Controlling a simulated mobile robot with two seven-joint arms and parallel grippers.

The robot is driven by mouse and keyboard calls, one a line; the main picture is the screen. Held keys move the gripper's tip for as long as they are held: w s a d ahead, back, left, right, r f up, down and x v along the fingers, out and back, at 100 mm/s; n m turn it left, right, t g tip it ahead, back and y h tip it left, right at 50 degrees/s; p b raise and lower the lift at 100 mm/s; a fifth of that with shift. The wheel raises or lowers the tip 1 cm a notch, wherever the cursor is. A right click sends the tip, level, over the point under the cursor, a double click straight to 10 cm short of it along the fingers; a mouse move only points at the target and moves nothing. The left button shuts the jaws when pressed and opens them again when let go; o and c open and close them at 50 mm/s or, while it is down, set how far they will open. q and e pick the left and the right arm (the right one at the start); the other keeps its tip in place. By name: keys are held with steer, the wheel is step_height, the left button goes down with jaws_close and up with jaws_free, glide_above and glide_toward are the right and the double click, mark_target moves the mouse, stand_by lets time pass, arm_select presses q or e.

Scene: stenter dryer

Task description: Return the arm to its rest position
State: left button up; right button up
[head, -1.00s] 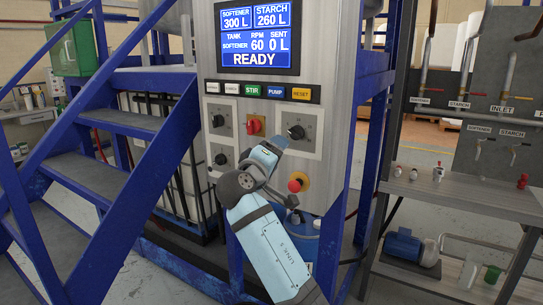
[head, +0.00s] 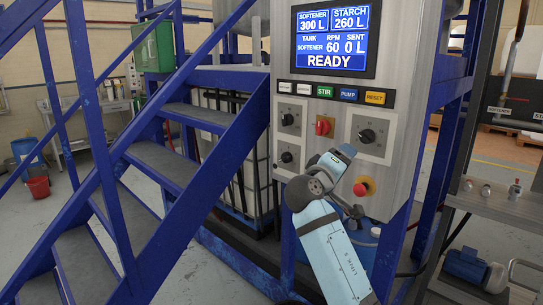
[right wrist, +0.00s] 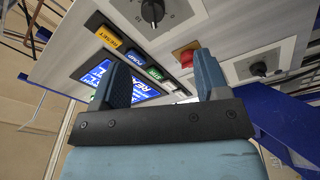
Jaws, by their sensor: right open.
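My right arm (head: 338,255) rises from the bottom of the head view, bent at its dark joint, its upper part in front of the lower control panel (head: 390,175). I cannot make out its fingertips there. In the right wrist view my right gripper (right wrist: 162,80) shows two blue fingers spread apart with nothing between them. The panel's screen, buttons and knobs lie beyond the fingers; whether they touch the panel I cannot tell. My left gripper is not in view.
The screen (head: 333,41) reads READY. A red selector (head: 323,126) and a red push button (head: 364,186) are close to the arm. Blue stairs (head: 180,170) stand at the left, and a grey bench (head: 490,205) stands at the right. Open floor shows at the far left.

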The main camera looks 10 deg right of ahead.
steer(key=s+a+f+n+y+p, duration=0.1)
steer(key=s+f+y+p, duration=0.2)
steer(key=f, duration=0.7)
steer(key=s+a+f+n+y, duration=0.1)
steer(key=s+f+y, duration=0.3)
steer(key=f, duration=0.5)
steer(key=s+a+f+n+y+p, duration=0.1)
steer(key=s+f+n+y+p, duration=0.2)
steer(key=f, duration=0.7)
steer(key=s+a+f+m+g+y+p, duration=0.1)
steer(key=s+f, duration=0.4)
steer(key=s, duration=0.9)
steer(key=s+a+f+m+g+y+p, duration=0.1)
steer(key=s+f+m+y, duration=0.3)
steer(key=s, duration=1)
step_height(320, 180, down, 2)
steer(key=shift+s+a+f+m+y+p, duration=0.15)
steer(key=shift+s+a+m+y+p, duration=0.2)
steer(key=shift+y+p, duration=0.45)
steer(key=shift+c, duration=0.4)
